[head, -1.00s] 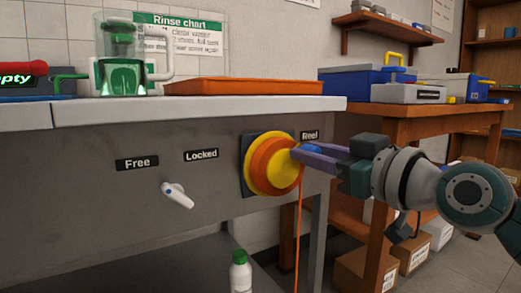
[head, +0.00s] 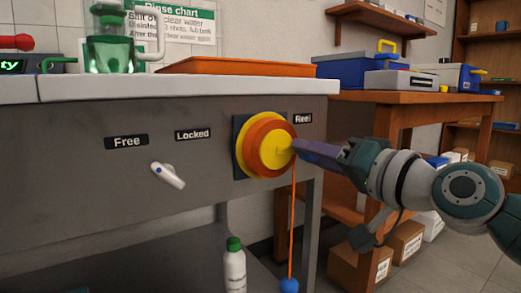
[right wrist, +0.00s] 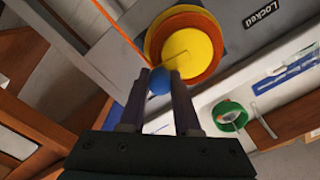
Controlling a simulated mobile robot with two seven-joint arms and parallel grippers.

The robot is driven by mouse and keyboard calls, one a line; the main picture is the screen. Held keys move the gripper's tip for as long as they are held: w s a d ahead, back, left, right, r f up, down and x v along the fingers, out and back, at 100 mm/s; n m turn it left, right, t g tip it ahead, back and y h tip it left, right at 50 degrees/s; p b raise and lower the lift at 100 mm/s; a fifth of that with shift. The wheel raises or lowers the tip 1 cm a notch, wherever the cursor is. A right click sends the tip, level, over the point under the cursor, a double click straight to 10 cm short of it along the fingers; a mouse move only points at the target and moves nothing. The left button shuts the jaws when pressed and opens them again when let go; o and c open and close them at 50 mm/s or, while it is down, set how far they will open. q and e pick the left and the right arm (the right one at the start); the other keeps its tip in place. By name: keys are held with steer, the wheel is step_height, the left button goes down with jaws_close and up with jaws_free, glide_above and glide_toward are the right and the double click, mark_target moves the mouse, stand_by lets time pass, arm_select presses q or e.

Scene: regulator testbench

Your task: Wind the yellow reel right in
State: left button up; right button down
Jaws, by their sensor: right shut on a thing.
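The reel (head: 262,150) is a yellow and orange round drum on a dark square plate on the bench's grey front, beside the label "Reel" (head: 302,118). An orange cord (head: 292,225) hangs from it, with a blue ball (head: 289,286) near the floor of the view. My right gripper (head: 296,150) is at the reel's right face. In the right wrist view its fingers are shut on a blue knob (right wrist: 160,80) at the reel's face. The head view hides this knob. My left gripper is out of view.
A white lever (head: 169,177) sits below the labels "Free" (head: 126,142) and "Locked" (head: 193,135), slanting down to the right. A green-capped bottle (head: 234,268) stands below. An orange tray (head: 236,68) lies on the benchtop. A wooden table (head: 420,105) with toolboxes stands at right.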

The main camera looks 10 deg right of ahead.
steer(key=shift+s+a+f+m, duration=0.1)
steer(key=shift+f+m, duration=0.3)
steer(key=shift+m, duration=0.7)
steer(key=shift+a+f+m, duration=0.1)
steer(key=shift+f+m, duration=0.25)
steer(key=shift+m, duration=0.75)
steer(key=c, duration=0.6)
jaws_free()
steer(key=shift+s, duration=0.1)
steer(key=v, duration=0.9)
steer(key=shift+s+d+p, duration=0.15)
steer(key=shift+s+p, duration=0.2)
steer(key=shift+p, duration=0.05)
